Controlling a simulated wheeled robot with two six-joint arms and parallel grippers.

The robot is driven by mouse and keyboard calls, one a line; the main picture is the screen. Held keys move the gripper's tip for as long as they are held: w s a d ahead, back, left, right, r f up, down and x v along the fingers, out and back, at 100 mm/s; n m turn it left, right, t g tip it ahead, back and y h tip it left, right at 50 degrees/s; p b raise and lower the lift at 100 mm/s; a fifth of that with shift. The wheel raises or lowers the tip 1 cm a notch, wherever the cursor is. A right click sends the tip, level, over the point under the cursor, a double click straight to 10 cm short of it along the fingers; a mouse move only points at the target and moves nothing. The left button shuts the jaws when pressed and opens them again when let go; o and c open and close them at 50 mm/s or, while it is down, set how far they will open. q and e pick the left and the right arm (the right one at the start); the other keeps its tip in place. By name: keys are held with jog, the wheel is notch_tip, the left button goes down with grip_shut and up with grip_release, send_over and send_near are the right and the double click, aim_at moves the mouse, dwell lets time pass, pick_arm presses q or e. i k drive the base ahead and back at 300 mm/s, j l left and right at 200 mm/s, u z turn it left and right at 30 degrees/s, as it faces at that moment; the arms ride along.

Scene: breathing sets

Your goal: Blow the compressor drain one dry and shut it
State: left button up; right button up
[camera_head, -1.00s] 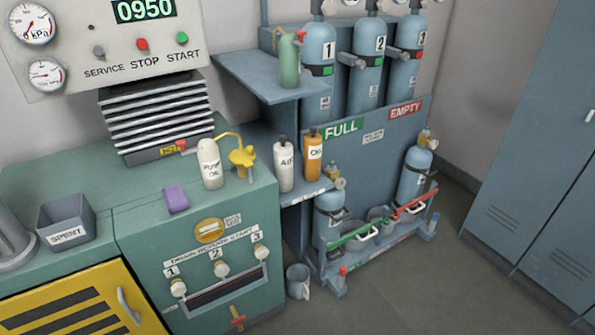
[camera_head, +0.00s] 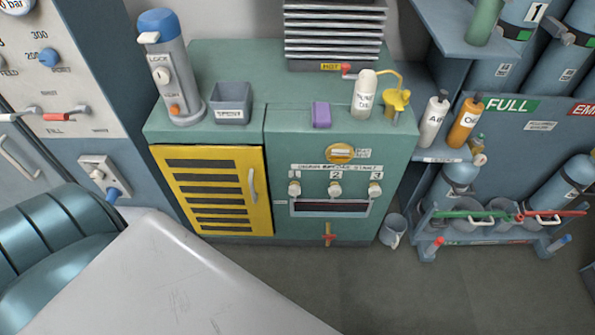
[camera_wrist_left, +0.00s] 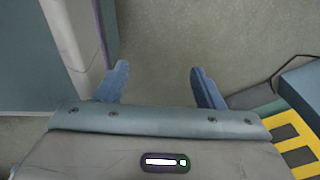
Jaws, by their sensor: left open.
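The compressor (camera_head: 240,135) is a green cabinet in the middle of the head view. Its drain panel has three cream knobs labelled 1, 2 and 3. Drain knob 1 (camera_head: 294,188) is the leftmost, drain knob 2 (camera_head: 335,189) is in the middle and drain knob 3 (camera_head: 375,190) is on the right. A dark slot (camera_head: 330,207) runs below them. My left gripper (camera_wrist_left: 158,88) shows in the left wrist view, open and empty, with its two blue fingers apart over bare floor. Neither gripper shows in the head view. The gripper is not touching the drains.
A yellow louvred door (camera_head: 212,190) is left of the drains. A red-handled valve (camera_head: 328,237) sits below the slot. A bucket (camera_head: 393,230) stands on the floor to the right. A pale slab-like surface (camera_head: 175,280) fills the lower left. The floor before the compressor is clear.

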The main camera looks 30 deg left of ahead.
aim_at(294, 190)
jog(key=u, duration=1.2)
